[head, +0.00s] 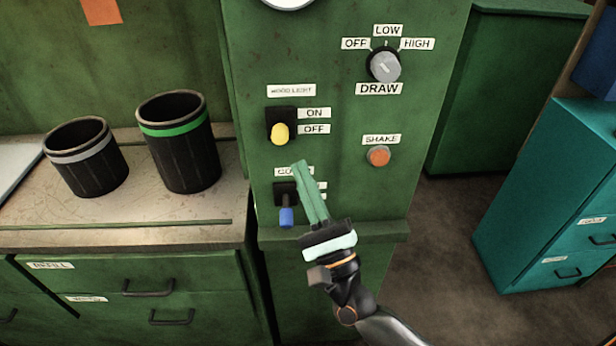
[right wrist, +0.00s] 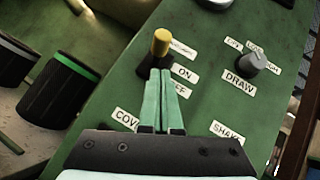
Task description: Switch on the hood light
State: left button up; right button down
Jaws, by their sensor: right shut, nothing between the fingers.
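The hood light switch is a lever with a yellow knob (head: 280,133) on a black plate (head: 281,113), with ON and OFF labels at its right. In the head view the knob covers the plate's lower part and its shaft is hidden. In the right wrist view the yellow knob (right wrist: 161,42) stands just above my fingertips, with a dark shaft partly hidden by them. My right gripper (head: 299,164) is shut and empty, its fingertips just below the switch in the head view. It also shows in the right wrist view (right wrist: 160,73). I cannot tell whether it touches the lever. My left gripper is out of view.
Below is another lever with a blue knob (head: 286,217), pointing down, partly beside my fingers. An orange SHAKE button (head: 378,156) and a grey DRAW dial (head: 384,66) are to the right. Two black bins (head: 180,155) stand on the left counter (head: 140,212).

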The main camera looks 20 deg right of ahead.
pick_arm(q)
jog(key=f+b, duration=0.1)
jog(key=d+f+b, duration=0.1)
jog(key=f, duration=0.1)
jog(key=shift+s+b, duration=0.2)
jog(key=shift+b, duration=0.1)
pick_arm(e)
jog(key=s+a+r+v, duration=0.1)
jog(key=v, duration=0.9)
jog(key=shift+s+d+r, duration=0.2)
jog(key=shift+s+d, duration=0.1)
jog(key=shift+d, duration=0.1)
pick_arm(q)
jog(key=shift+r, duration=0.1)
